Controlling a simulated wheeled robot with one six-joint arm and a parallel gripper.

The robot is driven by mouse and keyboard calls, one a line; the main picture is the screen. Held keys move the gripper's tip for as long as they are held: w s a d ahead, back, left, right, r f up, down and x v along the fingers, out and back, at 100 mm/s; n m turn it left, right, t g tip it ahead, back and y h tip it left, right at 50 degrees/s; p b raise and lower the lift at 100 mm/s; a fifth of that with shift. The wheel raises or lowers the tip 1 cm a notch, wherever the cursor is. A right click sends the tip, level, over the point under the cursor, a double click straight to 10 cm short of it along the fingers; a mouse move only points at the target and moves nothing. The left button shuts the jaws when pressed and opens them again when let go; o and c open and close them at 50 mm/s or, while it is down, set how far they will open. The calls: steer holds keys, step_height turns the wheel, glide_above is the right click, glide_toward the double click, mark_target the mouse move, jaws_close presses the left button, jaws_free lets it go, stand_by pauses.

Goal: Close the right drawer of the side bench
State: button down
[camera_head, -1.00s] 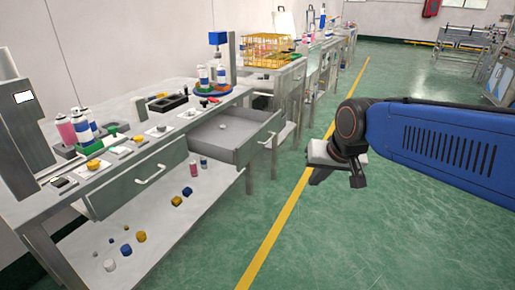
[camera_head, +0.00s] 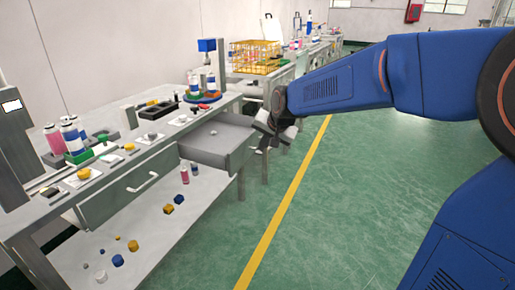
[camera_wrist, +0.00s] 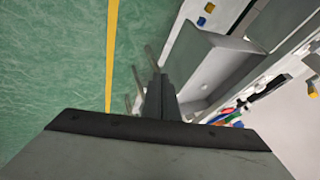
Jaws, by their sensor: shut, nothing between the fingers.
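The right drawer (camera_head: 212,146) of the side bench (camera_head: 95,205) is pulled out. It is a grey open box with a small pale object (camera_head: 213,132) inside. In the wrist view the drawer (camera_wrist: 222,72) lies right of the fingers, its front panel facing the floor side. My gripper (camera_head: 262,142) is shut and empty, just outside the drawer's front in the head view. In the wrist view its fingertips (camera_wrist: 160,92) are together near the front panel; whether they touch it I cannot tell. My gripper hides part of the drawer's front and its handle in the head view.
The left drawer (camera_head: 130,193) is shut. Pink and white cans (camera_head: 70,138) and small parts stand on the bench top. A yellow wire basket (camera_head: 254,58) stands behind. Green floor (camera_head: 330,220) is free on the right.

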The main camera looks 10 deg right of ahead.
steer(key=w+a+f, duration=0.1)
steer(key=w+f, duration=0.1)
steer(key=w+a+f, duration=0.2)
steer(key=w, duration=0.1)
steer(key=w+a+f, duration=0.1)
steer(key=w+f, duration=0.1)
steer(key=f, duration=0.1)
steer(key=shift+w+a, duration=0.2)
steer(key=shift+a, duration=0.1)
steer(key=shift+a, duration=0.1)
